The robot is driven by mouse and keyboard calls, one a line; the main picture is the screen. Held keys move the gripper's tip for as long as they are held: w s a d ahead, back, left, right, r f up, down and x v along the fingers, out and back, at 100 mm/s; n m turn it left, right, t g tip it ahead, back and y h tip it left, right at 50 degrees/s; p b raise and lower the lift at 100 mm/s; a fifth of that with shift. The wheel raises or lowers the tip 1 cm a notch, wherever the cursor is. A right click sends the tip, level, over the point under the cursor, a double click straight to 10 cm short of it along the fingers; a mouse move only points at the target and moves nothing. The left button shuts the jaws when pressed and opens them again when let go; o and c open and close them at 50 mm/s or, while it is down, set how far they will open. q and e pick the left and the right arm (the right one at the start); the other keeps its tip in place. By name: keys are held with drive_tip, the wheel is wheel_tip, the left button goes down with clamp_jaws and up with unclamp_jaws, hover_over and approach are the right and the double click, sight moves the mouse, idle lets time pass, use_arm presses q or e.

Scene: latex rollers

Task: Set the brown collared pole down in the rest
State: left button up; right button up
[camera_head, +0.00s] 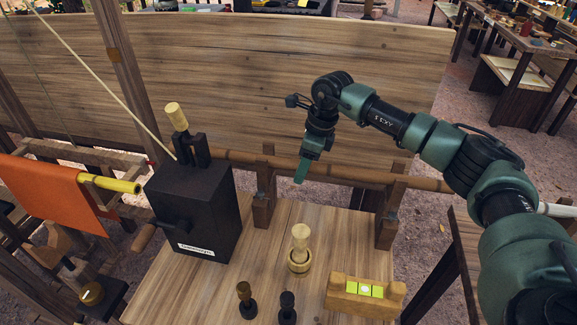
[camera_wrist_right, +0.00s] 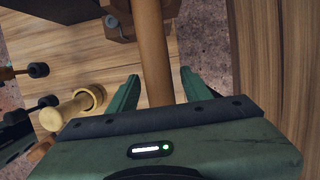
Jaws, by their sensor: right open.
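The brown pole (camera_head: 340,172) lies roughly level across the wooden rest, at its left post (camera_head: 264,190) and right post (camera_head: 390,210). How deeply it sits in the posts, and its collars, I cannot make out. My right gripper (camera_head: 303,170) points down at the pole between the posts. In the right wrist view the pole (camera_wrist_right: 153,55) runs between the open green fingers of this gripper (camera_wrist_right: 160,88), with a gap on each side. One post (camera_wrist_right: 120,18) shows beside the pole at the top. My left gripper is not in view.
A black box (camera_head: 195,210) with a crank stands left of the rest. A wooden cup with a pestle (camera_head: 299,262), dark-based knobs (camera_head: 246,300) and a wooden block with yellow-green squares (camera_head: 365,293) stand on the table (camera_head: 190,290). A plank wall (camera_head: 230,70) rises behind.

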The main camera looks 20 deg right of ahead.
sight(299, 160)
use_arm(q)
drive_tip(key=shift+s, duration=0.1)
